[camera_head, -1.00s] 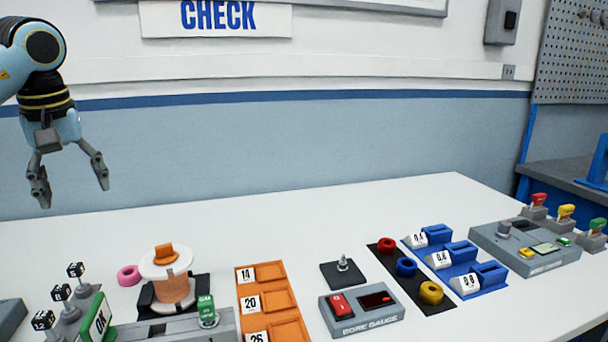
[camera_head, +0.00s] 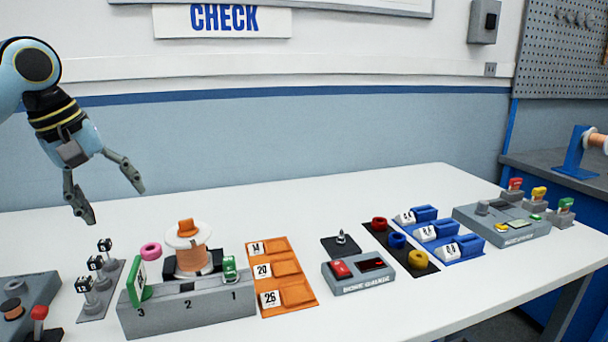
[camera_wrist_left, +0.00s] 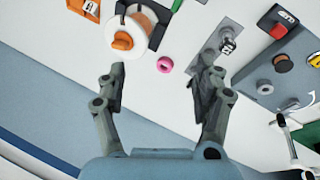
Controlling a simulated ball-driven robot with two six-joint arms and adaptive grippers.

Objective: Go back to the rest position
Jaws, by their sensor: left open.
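My left gripper (camera_head: 112,200) is open and empty, held in the air above the back left of the white table (camera_head: 350,200). In the left wrist view its two fingers (camera_wrist_left: 160,90) are spread apart with nothing between them. Past the fingertips in that view lie a pink ring (camera_wrist_left: 165,64) and a spool with an orange knob (camera_wrist_left: 122,41). In the head view the pink ring (camera_head: 150,250) and the copper-coloured spool (camera_head: 192,258) stand below and right of the gripper. My right gripper is not in the head view.
A grey block marked 1, 2, 3 (camera_head: 190,312) stands in front of the spool. An orange tray (camera_head: 262,246), a bore gauge (camera_head: 360,284), coloured rings on a black mat (camera_head: 412,262), blue holders (camera_head: 458,252) and a grey device (camera_head: 505,236) follow rightward. The table's back strip is clear.

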